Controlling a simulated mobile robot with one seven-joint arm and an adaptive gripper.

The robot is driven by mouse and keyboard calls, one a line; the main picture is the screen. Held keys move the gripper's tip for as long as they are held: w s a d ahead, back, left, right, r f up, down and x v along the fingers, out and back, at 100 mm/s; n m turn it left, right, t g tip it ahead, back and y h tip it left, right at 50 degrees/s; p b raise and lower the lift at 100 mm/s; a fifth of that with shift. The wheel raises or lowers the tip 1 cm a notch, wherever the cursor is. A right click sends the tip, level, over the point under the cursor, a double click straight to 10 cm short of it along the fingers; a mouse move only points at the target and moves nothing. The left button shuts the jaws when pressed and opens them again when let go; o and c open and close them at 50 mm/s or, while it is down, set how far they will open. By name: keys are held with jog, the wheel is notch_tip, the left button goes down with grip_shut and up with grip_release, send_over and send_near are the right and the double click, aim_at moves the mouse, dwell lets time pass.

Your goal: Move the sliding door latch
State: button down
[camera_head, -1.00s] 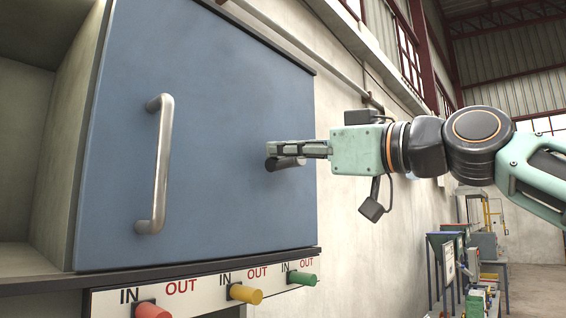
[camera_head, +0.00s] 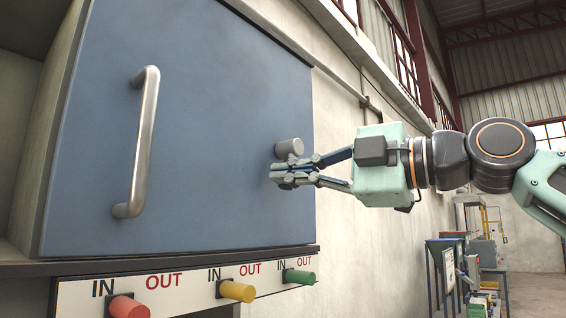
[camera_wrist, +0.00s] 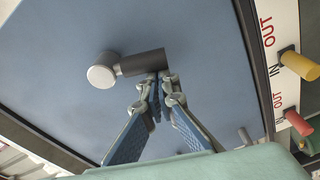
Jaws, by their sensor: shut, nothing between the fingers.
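The blue door (camera_head: 215,110) fills the middle of the head view. Its latch (camera_head: 289,148) is a grey cylinder sticking out near the right edge. In the wrist view the latch (camera_wrist: 102,76) shows a pale round end with a dark bar reaching right. My gripper (camera_head: 277,178) is just below the grey cylinder, coming from the right, its fingertips together and empty. In the wrist view my gripper (camera_wrist: 157,80) has its tips close by the dark bar; I cannot tell whether they touch. In the head view the bar seems hidden by the fingers.
A long vertical handle (camera_head: 141,142) is on the door's left part. Below are red (camera_head: 129,307), yellow (camera_head: 238,291) and green (camera_head: 300,277) knobs on a white IN/OUT panel (camera_head: 80,295). A beige wall (camera_head: 340,110) stands behind my gripper.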

jog(key=shift+w+d+f+n, duration=0.45)
jog(key=shift+w+d+n, duration=0.15)
jog(key=shift+n, duration=0.4)
jog(key=shift+w, duration=0.1)
